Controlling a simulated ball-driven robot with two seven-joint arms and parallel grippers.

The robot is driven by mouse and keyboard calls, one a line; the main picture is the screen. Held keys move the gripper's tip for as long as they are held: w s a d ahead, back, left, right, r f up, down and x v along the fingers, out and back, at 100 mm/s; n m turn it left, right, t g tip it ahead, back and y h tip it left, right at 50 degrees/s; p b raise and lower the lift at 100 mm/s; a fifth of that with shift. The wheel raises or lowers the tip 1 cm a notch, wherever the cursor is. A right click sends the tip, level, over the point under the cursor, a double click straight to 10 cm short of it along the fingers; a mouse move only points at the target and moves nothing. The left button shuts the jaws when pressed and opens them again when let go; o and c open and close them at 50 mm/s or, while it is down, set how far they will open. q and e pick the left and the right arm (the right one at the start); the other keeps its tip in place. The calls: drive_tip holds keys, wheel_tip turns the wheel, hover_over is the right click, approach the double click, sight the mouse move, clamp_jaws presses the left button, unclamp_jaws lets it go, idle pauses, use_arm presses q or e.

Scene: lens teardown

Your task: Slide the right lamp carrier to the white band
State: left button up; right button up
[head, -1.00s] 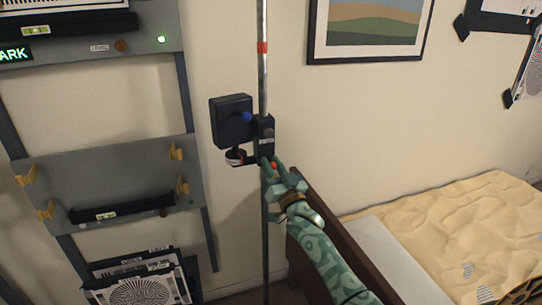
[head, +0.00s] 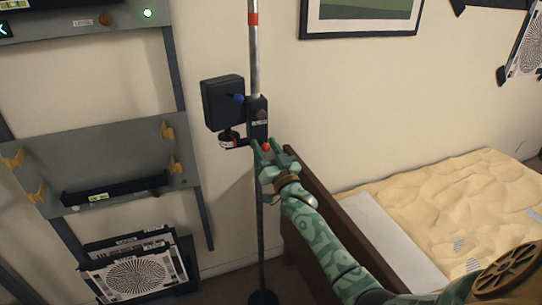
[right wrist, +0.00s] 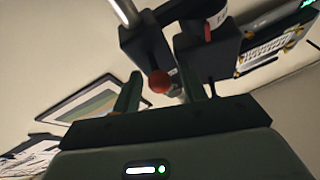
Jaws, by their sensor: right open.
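The lamp carrier (head: 257,122) is a black block on an upright metal pole (head: 261,215). A red ball knob (head: 266,147) sits at the carrier's lower end. My right gripper (head: 269,151) is open at the carrier's lower end, with its fingertips around the red knob. In the right wrist view the red knob (right wrist: 159,81) shows between the two fingers. I cannot make out a white band. My left gripper is out of view.
A grey rack (head: 110,150) with yellow clips stands at the left. Striped test charts (head: 137,278) lean below it. A bed (head: 420,205) with a brown headboard is at the right. A framed picture (head: 360,18) hangs above. The wall around the pole is bare.

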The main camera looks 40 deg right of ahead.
drive_tip(key=p+v, duration=0.1)
drive_tip(key=v, duration=1.5)
drive_tip(key=shift+d, duration=0.1)
wheel_tip(320, 180, down, 19)
drive_tip(key=s+a+n+g, duration=0.2)
drive_tip(key=g, duration=0.4)
drive_tip(key=s+a+f+n+g+y, duration=0.1)
drive_tip(key=s+a+f+g, duration=0.1)
drive_tip(key=s+f+g, duration=0.5)
drive_tip(key=s+a+f+n+y, duration=0.1)
drive_tip(key=s+a+f+n, duration=0.1)
drive_tip(key=s+f, duration=0.65)
drive_tip(key=s+a+f+n+g, duration=0.1)
drive_tip(key=s+f+g, duration=0.3)
drive_tip(key=s, duration=1)
drive_tip(key=s+a+f+n+g, duration=0.1)
drive_tip(key=s+a+f+g, duration=0.3)
drive_tip(key=s+f, duration=0.7)
drive_tip(key=s, duration=0.4)
drive_tip(key=shift+n+g+y, duration=0.3)
drive_tip(key=shift+y, duration=0.1)
